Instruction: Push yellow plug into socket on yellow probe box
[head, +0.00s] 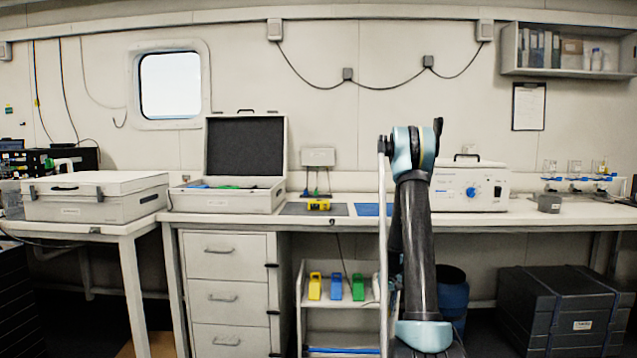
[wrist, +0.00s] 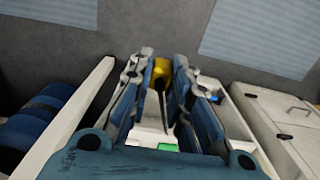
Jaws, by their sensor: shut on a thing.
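My gripper (wrist: 161,64) is shut on a small yellow piece with a dark lower part, seemingly the yellow plug (wrist: 162,68), in the wrist view. The fingers cover its sides. In the head view my arm rises in front of the bench, and my fingers and the plug are hidden. A low yellow box with dark markings (head: 319,205) lies on a grey mat on the bench, left of my arm. A yellow upright block (head: 315,286) stands on the shelf below. I cannot tell for certain which is the probe box. No socket can be made out.
A blue block (head: 337,287) and a green block (head: 358,287) stand on the low shelf. An open case (head: 225,200) is on the bench at left, and a white device (head: 470,188) stands right of my arm. The blue mat (head: 368,209) looks clear.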

